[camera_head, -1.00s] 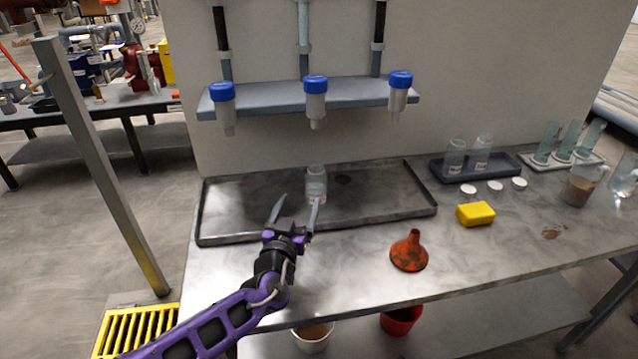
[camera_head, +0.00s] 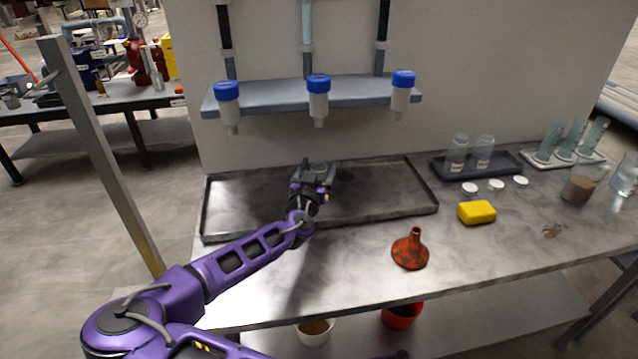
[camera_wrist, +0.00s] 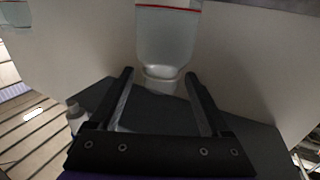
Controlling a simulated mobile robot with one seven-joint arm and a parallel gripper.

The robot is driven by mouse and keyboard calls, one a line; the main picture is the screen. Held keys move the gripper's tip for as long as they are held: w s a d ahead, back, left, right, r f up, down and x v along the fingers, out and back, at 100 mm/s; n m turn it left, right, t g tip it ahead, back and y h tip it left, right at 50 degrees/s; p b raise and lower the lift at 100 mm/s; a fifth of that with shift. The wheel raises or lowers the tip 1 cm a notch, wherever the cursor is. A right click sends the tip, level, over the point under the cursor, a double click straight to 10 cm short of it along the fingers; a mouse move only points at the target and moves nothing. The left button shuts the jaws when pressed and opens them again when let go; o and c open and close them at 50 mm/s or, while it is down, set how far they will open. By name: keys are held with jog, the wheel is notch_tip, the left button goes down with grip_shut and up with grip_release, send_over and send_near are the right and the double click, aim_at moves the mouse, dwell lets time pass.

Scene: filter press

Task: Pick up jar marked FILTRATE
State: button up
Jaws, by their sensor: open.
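The jar (camera_wrist: 167,38) is clear with a red line on it, and fills the top middle of the wrist view. It appears upside down there, with its neck towards the bottom. No lettering is legible. In the head view it is almost wholly hidden behind my gripper (camera_head: 322,172), over the shallow metal tray (camera_head: 395,205). My gripper (camera_wrist: 160,78) is open, its two dark fingers on either side of the jar's neck in the wrist view. I cannot tell whether either finger touches it.
Filter holders with blue caps (camera_head: 318,84) hang from a shelf (camera_head: 355,93) above the tray. To the right are a dark tray with two jars (camera_head: 458,153), white lids (camera_head: 496,185), a yellow block (camera_head: 476,212) and an orange funnel (camera_head: 410,250). The tray's right part is clear.

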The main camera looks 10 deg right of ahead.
jog(key=shift+w+d, duration=0.2)
jog(key=shift+w, duration=0.45)
grip_shut()
dwell(0.9)
